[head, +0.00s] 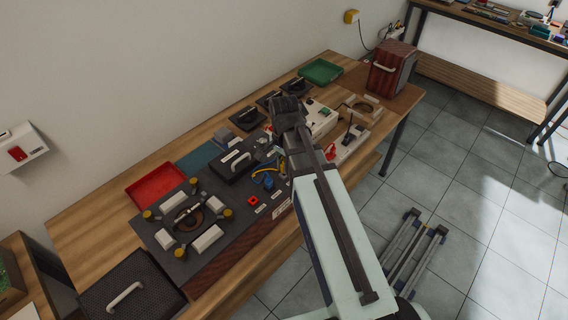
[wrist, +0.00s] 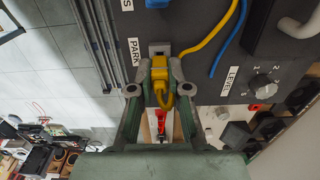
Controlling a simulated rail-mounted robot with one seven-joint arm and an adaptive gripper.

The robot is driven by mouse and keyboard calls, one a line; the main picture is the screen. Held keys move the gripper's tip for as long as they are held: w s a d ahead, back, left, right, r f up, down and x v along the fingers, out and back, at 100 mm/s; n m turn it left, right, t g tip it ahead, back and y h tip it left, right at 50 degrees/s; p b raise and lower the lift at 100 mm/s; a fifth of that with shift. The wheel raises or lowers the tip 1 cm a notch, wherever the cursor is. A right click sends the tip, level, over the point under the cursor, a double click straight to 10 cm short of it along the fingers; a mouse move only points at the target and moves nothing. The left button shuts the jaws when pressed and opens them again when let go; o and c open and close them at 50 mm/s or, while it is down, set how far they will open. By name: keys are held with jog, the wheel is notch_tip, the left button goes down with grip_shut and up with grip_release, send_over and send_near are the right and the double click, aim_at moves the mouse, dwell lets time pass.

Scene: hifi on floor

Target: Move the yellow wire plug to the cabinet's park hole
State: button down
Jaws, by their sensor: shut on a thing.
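The yellow wire plug (wrist: 159,70) is between the two fingertips of my gripper (wrist: 160,80), which is shut on it, in the wrist view. The plug's far end meets or lies very close to a grey fitting (wrist: 159,47) on the cabinet's dark panel (wrist: 185,14), beside the PARK label (wrist: 135,51). I cannot tell whether the plug sits in a hole there. The yellow wire (wrist: 208,38) loops from the plug and runs up the panel. In the head view the cabinet (head: 222,232) stands on the bench; my arm hides the gripper and plug.
A blue wire (wrist: 228,40) runs beside the yellow one. A LEVEL knob (wrist: 263,86) and a handle (wrist: 298,28) stand to the right. In the head view, a red tray (head: 157,187) and a dark lidded box (head: 130,290) flank the cabinet; floor is open at right.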

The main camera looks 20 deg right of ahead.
jog(key=shift+f+b, duration=0.3)
jog(key=shift+f, duration=0.35)
dwell(0.7)
jog(key=c, duration=1)
grip_release()
jog(key=shift+c, duration=0.2)
jog(key=shift+r, duration=0.1)
notch_tip(320, 180, up, 17)
jog(key=p, duration=0.4)
